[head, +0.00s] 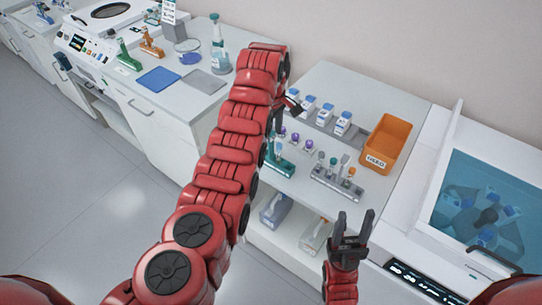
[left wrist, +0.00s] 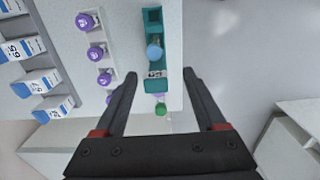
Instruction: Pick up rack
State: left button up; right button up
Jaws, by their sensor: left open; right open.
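A teal rack (head: 281,166) stands on the white counter, partly hidden behind my left arm in the head view. In the left wrist view the teal rack (left wrist: 154,22) holds a blue-capped tube, and a green-capped tube shows past its near end. My left gripper (head: 285,112) is open and empty. In the left wrist view its fingertips (left wrist: 160,76) lie either side of the rack's near end; I cannot tell the height gap. My right gripper (head: 353,222) is open and empty, in front of the counter's front edge.
A grey rack with mixed tubes (head: 337,182) stands right of the teal one. A purple-capped tube rack (head: 308,146), several blue-white boxes (head: 343,123) and an orange bin (head: 386,142) stand behind. A machine with a blue window (head: 490,190) is at right.

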aim_at(272, 157)
pick_arm(q)
jog(key=shift+w+f+p, duration=0.2)
jog(key=shift+f+p, duration=1.1)
jog(key=shift+w+d+f, duration=0.15)
jog(key=shift+f, duration=1.15)
grip_shut()
